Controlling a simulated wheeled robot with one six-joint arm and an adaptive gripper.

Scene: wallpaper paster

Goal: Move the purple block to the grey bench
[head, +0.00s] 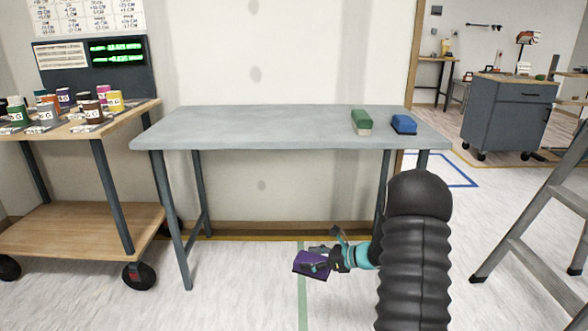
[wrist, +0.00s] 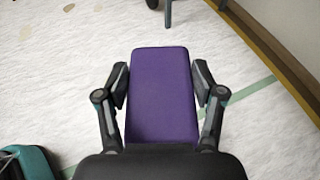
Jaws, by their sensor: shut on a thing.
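The purple block (head: 311,264) is held in my gripper (head: 322,262), low in front of the grey bench and below the height of its top. In the wrist view the purple block (wrist: 161,95) sits between both fingers of my gripper (wrist: 161,84), with a pad against each side. Its near end is hidden by the gripper body. The grey bench (head: 250,125) has a flat grey top on dark legs and stands against the wall.
A green block (head: 361,121) and a blue block (head: 403,124) lie on the bench's right part. The bench's left and middle are clear. A wooden cart (head: 60,222) with paint pots stands at left. A grey stepladder (head: 540,205) stands at right.

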